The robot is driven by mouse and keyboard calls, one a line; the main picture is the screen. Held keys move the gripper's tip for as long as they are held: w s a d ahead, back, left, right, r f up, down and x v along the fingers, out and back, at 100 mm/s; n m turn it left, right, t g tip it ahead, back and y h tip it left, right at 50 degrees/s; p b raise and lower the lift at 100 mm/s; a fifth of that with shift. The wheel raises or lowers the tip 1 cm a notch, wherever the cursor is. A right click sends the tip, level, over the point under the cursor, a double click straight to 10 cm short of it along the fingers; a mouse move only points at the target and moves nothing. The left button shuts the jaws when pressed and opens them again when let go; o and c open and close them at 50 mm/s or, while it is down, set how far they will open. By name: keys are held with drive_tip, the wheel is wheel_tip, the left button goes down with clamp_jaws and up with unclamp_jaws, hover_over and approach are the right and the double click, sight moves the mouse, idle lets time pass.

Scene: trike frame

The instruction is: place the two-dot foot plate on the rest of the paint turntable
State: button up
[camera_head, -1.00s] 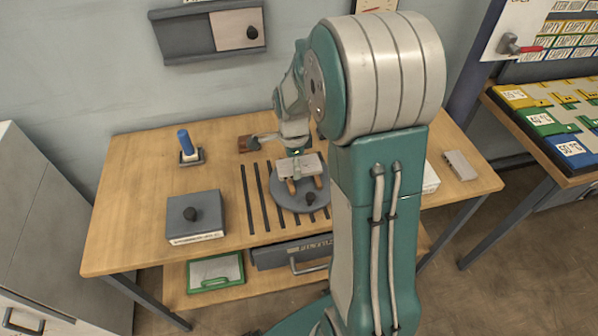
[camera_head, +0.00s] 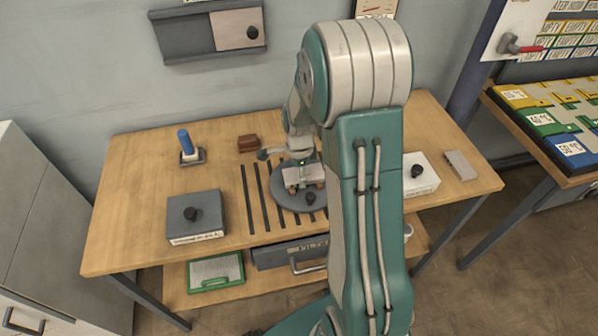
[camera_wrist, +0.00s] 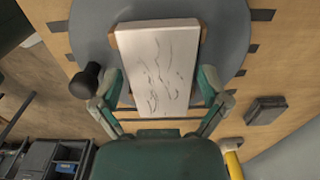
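The pale foot plate (camera_head: 304,175) lies on the wooden rest of the round grey paint turntable (camera_head: 281,193). In the wrist view the plate (camera_wrist: 160,65) shows dark scratch-like marks; I cannot make out two dots. Ends of the wooden rest (camera_wrist: 204,32) show past its far corners, over the grey turntable disc (camera_wrist: 91,22). My gripper (camera_wrist: 160,78) is around the plate's near part, one finger on each side. The fingers are spread wide and gaps show beside the plate, so it looks open. The plate hides most of the rest.
A black knob (camera_wrist: 86,80) stands on the turntable close to my left-side finger. Dark slots (camera_head: 249,197) run left of the turntable. A grey box with a knob (camera_head: 194,215), a blue-handled tool (camera_head: 187,145), a brown block (camera_head: 248,143) and a white box (camera_head: 420,174) stand around.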

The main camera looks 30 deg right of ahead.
idle(0.3)
wheel_tip(320, 180, up, 12)
drive_tip(key=s+a+r+n+t, duration=0.2)
drive_tip(key=s+a+r+n, duration=0.4)
drive_tip(key=s+n, duration=0.3)
drive_tip(key=s+a+r+n+t, duration=0.3)
drive_tip(key=s+a+r+n, duration=0.3)
drive_tip(key=s+n, duration=0.4)
drive_tip(key=shift+a+r+n+t, duration=0.15)
drive_tip(key=shift+a+n+t, duration=0.2)
drive_tip(key=shift+n, duration=0.75)
